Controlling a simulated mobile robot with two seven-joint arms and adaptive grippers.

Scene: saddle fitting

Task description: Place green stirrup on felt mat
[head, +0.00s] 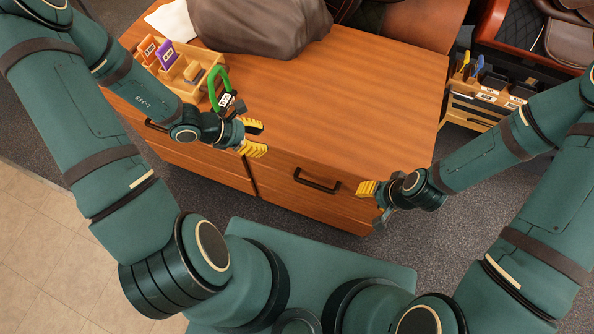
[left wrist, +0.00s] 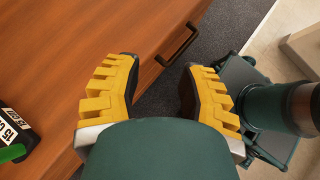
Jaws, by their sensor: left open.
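The green stirrup (head: 217,86), a green arch with a black foot part and a white label, is on the wooden cabinet top beside the tray in the head view. Part of its black foot (left wrist: 12,128) shows at the left edge of the left wrist view. My left gripper (head: 257,137) is open and empty, to the right of and nearer than the stirrup, over the cabinet's front edge. My right gripper (head: 368,190) is near the cabinet's front right corner; its finger gap is unclear. A pale flat sheet (head: 172,20) lies at the back left; I cannot tell whether it is the felt mat.
A wooden tray (head: 205,57) with orange and purple pieces stands left of the stirrup. A large grey-brown draped bulk (head: 255,28) fills the back of the cabinet top (head: 350,105). The middle and right of the top are clear. A tool rack (head: 480,100) stands to the right.

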